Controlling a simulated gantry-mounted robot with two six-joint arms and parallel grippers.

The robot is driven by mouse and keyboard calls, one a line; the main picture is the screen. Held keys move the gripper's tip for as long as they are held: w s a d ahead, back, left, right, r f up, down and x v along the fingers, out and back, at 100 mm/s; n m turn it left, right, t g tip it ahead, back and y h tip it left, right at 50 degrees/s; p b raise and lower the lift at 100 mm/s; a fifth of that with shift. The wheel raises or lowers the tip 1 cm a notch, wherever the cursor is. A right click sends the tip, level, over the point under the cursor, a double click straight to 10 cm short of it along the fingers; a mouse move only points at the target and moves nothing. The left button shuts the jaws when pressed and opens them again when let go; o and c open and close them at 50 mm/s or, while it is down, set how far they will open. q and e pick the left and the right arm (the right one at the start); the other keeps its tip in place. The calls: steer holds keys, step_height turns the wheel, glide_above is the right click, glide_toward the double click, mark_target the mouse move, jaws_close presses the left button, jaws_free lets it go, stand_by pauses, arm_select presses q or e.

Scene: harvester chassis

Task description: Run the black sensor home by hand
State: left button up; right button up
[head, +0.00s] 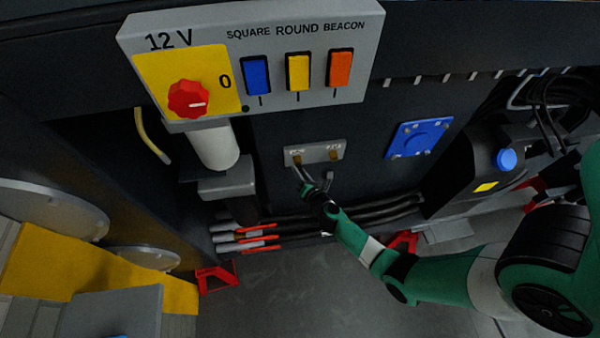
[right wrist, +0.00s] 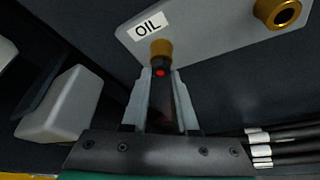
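The black sensor (right wrist: 161,95), with a red dot near its front end, lies between the two grey fingers of my right gripper (right wrist: 162,78). The fingers look closed on its sides. Its front end meets the lower edge of the brass port under the OIL label (right wrist: 148,25) in the right wrist view; how deep it sits is hidden. In the head view my right gripper (head: 314,186) is just below the grey port plate (head: 314,152), and the sensor is too small to make out. My left gripper is in neither view.
A second brass port (right wrist: 277,12) on the plate is open. Black hoses (head: 380,212) run below the plate. A white cylinder (head: 214,146) on a grey block stands left, a blue cover (head: 420,137) right. The switch panel (head: 330,88) overhangs above.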

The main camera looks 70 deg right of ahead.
jaws_close()
steer(key=m+t+h+b, duration=0.1)
steer(key=m+t+b, duration=0.1)
steer(key=m+b, duration=0.3)
steer(key=m+t+h+b, duration=0.1)
steer(key=m+b, duration=0.4)
steer(key=b, duration=0.8)
steer(key=m+t+b, duration=0.3)
steer(key=m+b, duration=0.2)
steer(key=b, duration=0.4)
steer(key=shift+w+f+h+b, duration=0.1)
steer(key=shift+f+h+b, duration=0.25)
steer(key=shift+f+h, duration=0.05)
steer(key=shift+o, duration=1.2)
jaws_free()
steer(key=shift+r+m+p, duration=0.4)
steer(key=shift+r, duration=0.15)
steer(key=o, duration=0.4)
steer(key=shift+d+f, duration=0.1)
